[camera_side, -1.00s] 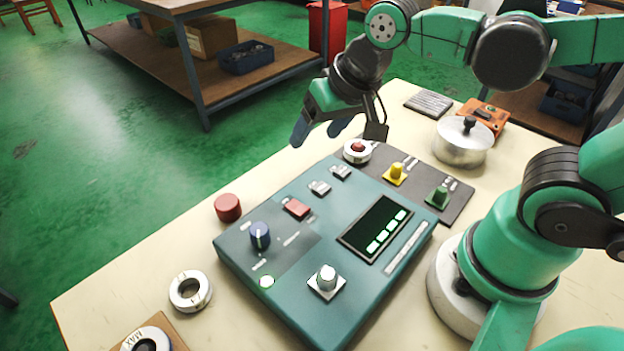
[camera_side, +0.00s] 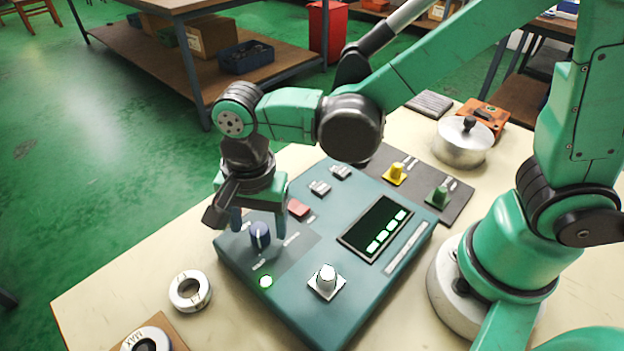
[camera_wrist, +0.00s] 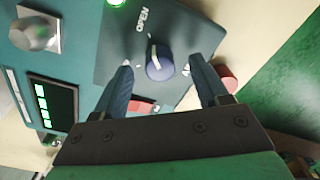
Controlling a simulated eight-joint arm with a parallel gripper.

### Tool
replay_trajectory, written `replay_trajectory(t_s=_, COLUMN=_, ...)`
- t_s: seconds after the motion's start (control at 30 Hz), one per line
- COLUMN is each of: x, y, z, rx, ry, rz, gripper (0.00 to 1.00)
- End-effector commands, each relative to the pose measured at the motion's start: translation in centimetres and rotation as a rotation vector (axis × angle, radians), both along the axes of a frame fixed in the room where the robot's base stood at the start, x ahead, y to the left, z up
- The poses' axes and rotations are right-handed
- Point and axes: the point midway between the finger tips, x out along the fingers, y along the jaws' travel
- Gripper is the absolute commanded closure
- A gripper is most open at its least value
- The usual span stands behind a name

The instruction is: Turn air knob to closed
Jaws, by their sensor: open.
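The blue knob (camera_side: 260,236) with a white pointer line stands on the teal control panel (camera_side: 300,310). In the wrist view the knob (camera_wrist: 159,62) lies between and just beyond my open fingertips, and "OPEN" is printed beside it. Its pointer leans toward the "OPEN" side in that view. My gripper (camera_side: 258,228) points down over the knob with one finger on each side; it also shows in the wrist view (camera_wrist: 161,78). The jaws are empty and I see a gap between knob and fingers. Which label reads closed is too small to tell.
A red button (camera_side: 298,208) sits near the knob, and a silver knob (camera_side: 327,280) and a display (camera_side: 375,227) are on the same panel. A lit green lamp (camera_side: 266,281) is in front. A metal ring (camera_side: 190,291) lies left on the table.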

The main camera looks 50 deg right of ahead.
Motion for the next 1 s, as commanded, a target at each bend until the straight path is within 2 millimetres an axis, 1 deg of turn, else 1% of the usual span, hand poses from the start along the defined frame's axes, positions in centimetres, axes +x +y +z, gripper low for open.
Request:
replay_trajectory(t_s=0.13, x=0.02, y=-0.01, z=-0.82, rx=0.001, ry=-0.001, rz=0.0, gripper=0.33)
replay_trajectory(t_s=0.4, x=0.0, y=-0.02, z=-0.94, rx=0.001, ry=-0.001, rz=0.001, gripper=0.33)
replay_trajectory(t_s=0.47, x=0.0, y=-0.02, z=-0.94, rx=0.001, ry=-0.001, rz=0.001, gripper=0.5)
replay_trajectory(t_s=0.5, x=0.0, y=-0.02, z=-0.93, rx=0.001, ry=-0.001, rz=0.001, gripper=0.61)
replay_trajectory(t_s=0.57, x=0.0, y=-0.02, z=-0.93, rx=0.001, ry=-0.001, rz=0.001, gripper=0.78)
replay_trajectory(t_s=0.6, x=0.0, y=-0.02, z=-0.93, rx=0.001, ry=-0.001, rz=0.001, gripper=0.9)
replay_trajectory(t_s=0.63, x=0.0, y=-0.02, z=-0.93, rx=0.001, ry=-0.001, rz=0.001, gripper=0.98)
replay_trajectory(t_s=0.67, x=0.0, y=-0.02, z=-0.92, rx=0.001, ry=-0.001, rz=0.001, gripper=1.0)
replay_trajectory(t_s=1.0, x=0.0, y=-0.02, z=-0.91, rx=0.0, ry=-0.001, rz=0.039, gripper=1.0)
